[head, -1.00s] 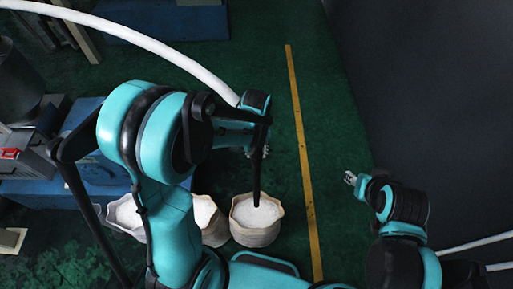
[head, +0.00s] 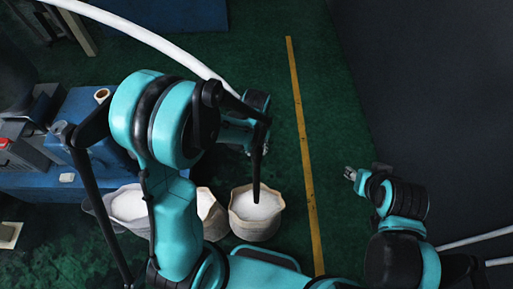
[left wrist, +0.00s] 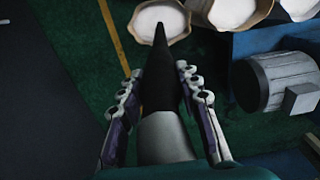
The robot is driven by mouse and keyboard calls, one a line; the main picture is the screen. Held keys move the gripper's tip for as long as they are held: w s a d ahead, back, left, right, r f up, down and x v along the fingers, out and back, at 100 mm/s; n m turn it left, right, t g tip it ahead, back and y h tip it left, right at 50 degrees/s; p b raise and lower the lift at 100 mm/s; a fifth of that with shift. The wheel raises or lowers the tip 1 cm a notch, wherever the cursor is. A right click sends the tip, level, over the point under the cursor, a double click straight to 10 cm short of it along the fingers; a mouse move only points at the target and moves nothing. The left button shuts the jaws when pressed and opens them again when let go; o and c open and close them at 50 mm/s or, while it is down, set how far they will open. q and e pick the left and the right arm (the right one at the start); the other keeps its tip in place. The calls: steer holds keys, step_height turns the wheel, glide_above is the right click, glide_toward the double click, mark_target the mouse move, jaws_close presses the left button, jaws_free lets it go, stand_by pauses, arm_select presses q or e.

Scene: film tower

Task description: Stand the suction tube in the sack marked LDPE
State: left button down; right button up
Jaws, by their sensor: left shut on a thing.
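The suction tube (head: 256,176) is a dark, slim, tapering lance. My left gripper (left wrist: 159,74) is shut on it; in the left wrist view its fingers lie on both sides of the tube (left wrist: 162,88), above a grey collar. In the head view the tube points down and its tip shows against the white contents of the rightmost sack (head: 254,232). I cannot tell whether the tip is inside or still above. Two more pale sacks, a middle one (head: 209,229) and a left one (head: 102,216), stand beside it. No sack marking is readable. My right gripper (head: 350,174) is away at the right.
A thick white hose (head: 150,42) arches from the upper left toward my left gripper. A blue machine (head: 30,180) stands at the left behind the sacks. A yellow floor line (head: 305,150) runs right of the sacks. Green floor beyond it is clear, then a dark wall.

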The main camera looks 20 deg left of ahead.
mark_target(257, 174)
arm_select(q)
steer(key=shift+f+b, duration=8.25)
steer(key=shift+f, duration=0.5)
step_height(257, 174, down, 16)
steer(key=b, duration=1.5)
steer(key=shift+f, duration=0.1)
steer(key=c, duration=1)
jaws_free()
step_height(257, 174, up, 12)
steer(key=shift+r, duration=0.1)
